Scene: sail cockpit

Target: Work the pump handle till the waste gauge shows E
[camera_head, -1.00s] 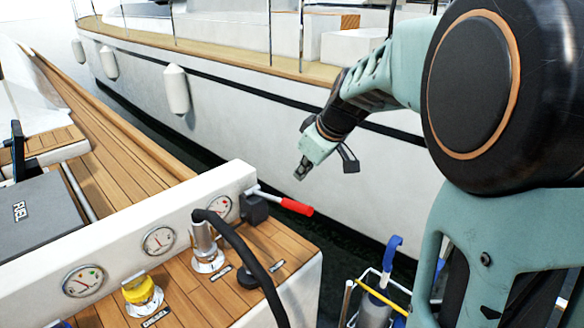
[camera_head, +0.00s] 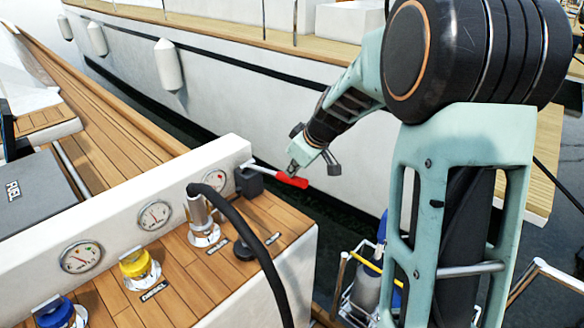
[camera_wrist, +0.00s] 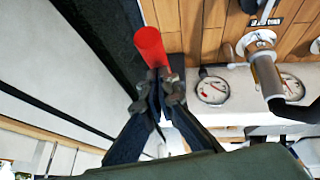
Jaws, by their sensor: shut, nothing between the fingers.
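The pump handle has a red grip (camera_head: 292,181) on a pale lever that comes out of a dark pump body (camera_head: 248,182) at the end of the white panel. My gripper (camera_head: 292,168) is shut and empty, with its tips right at the red grip in the head view. In the wrist view the fingertips (camera_wrist: 161,82) lie over the near end of the red grip (camera_wrist: 150,46); I cannot tell whether they touch. The gauge nearest the pump (camera_head: 215,181) is partly behind the hose fitting. Its needle reading and label are too small to read.
Two more gauges (camera_head: 154,215) (camera_head: 81,257) are on the panel. A black hose (camera_head: 262,254) arches from a metal fitting (camera_head: 204,222). Yellow (camera_head: 137,264) and blue (camera_head: 58,313) caps stand on the wooden deck. A neighbouring white hull (camera_head: 220,95) rises behind my arm.

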